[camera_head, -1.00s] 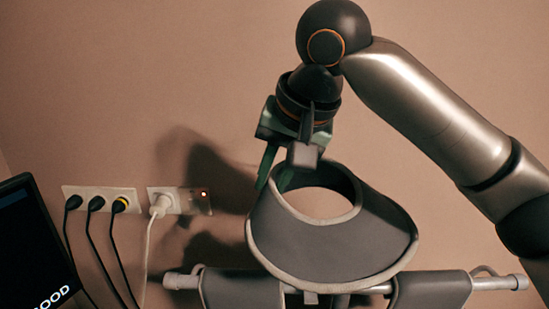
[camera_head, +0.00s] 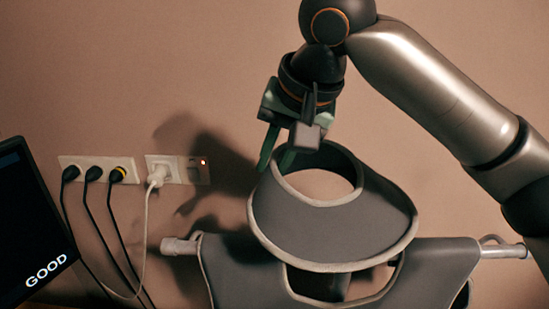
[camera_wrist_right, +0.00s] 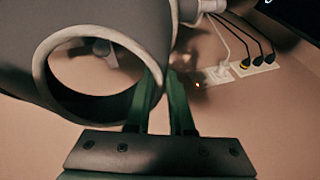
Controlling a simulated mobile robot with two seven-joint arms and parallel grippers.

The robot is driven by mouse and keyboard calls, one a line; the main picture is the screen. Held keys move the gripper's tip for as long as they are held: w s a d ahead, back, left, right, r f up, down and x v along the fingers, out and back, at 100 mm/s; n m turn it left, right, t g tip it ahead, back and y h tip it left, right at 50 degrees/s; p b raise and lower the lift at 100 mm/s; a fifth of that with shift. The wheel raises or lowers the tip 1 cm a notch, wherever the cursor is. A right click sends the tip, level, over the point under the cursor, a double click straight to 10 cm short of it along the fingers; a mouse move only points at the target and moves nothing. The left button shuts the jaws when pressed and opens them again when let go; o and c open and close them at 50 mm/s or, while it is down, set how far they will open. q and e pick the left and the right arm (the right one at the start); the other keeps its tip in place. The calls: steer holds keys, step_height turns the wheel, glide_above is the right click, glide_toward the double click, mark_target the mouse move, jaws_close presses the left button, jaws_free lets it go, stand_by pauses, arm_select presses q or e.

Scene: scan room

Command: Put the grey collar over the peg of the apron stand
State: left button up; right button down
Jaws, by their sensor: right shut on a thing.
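The grey collar (camera_head: 335,232), with a pale trim and a round neck opening, is held in the air by my right gripper (camera_head: 277,158). The green fingers are shut on its upper left rim; the collar tilts toward the head camera. The wrist view also shows the collar (camera_wrist_right: 95,28) between and beside the fingers (camera_wrist_right: 167,85). The apron stand (camera_head: 505,251) has a pale crossbar with a grey apron over it, below and partly behind the collar. I cannot make out the peg for certain; the collar covers the stand's middle. My left gripper is not in view.
Wall sockets (camera_head: 178,169) with black plugs and a white plug and cables are on the wall at the left. A dark screen (camera_head: 30,235) reading GOOD stands at the left edge. The wall above the screen is bare.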

steer(key=shift+f+b, duration=2)
steer(key=shift+f, duration=0.15)
steer(key=shift+f+b, duration=0.65)
steer(key=shift+f, duration=1.1)
steer(key=c, duration=0.7)
jaws_free()
